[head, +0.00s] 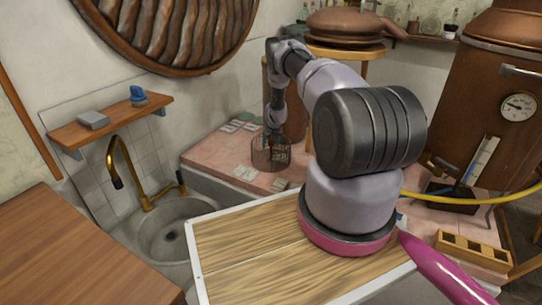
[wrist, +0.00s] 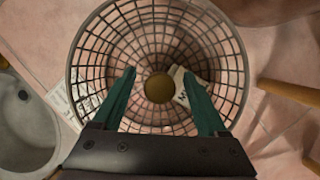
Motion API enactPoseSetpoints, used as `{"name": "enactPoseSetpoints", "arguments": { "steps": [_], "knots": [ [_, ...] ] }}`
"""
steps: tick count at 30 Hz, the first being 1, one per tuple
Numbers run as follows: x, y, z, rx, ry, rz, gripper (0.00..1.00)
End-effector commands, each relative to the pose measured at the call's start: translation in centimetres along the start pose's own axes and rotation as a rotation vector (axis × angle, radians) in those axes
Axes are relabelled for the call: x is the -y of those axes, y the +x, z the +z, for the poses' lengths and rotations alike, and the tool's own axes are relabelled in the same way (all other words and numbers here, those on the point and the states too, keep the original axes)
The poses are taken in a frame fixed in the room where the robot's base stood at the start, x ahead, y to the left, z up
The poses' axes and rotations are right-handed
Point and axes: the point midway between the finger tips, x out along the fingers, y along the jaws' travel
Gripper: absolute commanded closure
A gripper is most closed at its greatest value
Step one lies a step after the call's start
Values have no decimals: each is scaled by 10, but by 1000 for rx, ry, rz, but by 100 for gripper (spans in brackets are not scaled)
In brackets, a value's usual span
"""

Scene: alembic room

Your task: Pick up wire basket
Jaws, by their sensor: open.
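The wire basket (head: 271,155) is a round, dark mesh basket standing on the pink tiled counter in the head view. In the wrist view I look down into the basket (wrist: 160,25), and its round rim fills the middle of the picture. My gripper (head: 275,135) is at the basket's top, pointing down. In the wrist view my gripper's two green fingers (wrist: 160,90) are spread apart over the basket's opening, with nothing between them. A round brownish disc shows at the basket's centre. I cannot tell how deep the fingertips reach.
Several paper cards lie on the pink counter (head: 215,155) around the basket. A stone sink (head: 165,240) with a brass tap is at the left. A copper vessel (head: 345,25) stands behind. A wooden stool leg (wrist: 290,92) is right of the basket.

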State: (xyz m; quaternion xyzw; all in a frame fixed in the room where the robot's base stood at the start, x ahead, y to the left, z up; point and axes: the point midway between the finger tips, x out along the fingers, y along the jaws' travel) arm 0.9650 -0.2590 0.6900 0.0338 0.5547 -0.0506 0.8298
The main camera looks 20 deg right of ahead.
Motion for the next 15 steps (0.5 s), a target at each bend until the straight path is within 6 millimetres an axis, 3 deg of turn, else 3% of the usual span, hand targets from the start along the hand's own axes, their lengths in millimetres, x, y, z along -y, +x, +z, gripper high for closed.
{"name": "enactPoseSetpoints", "arguments": {
  "steps": [6,14,15],
  "knots": [
    [0,22,1,1,-1,0,24],
    [0,23,1,1,0,0,24],
    [0,23,1,1,0,0,39]
  ]
}}
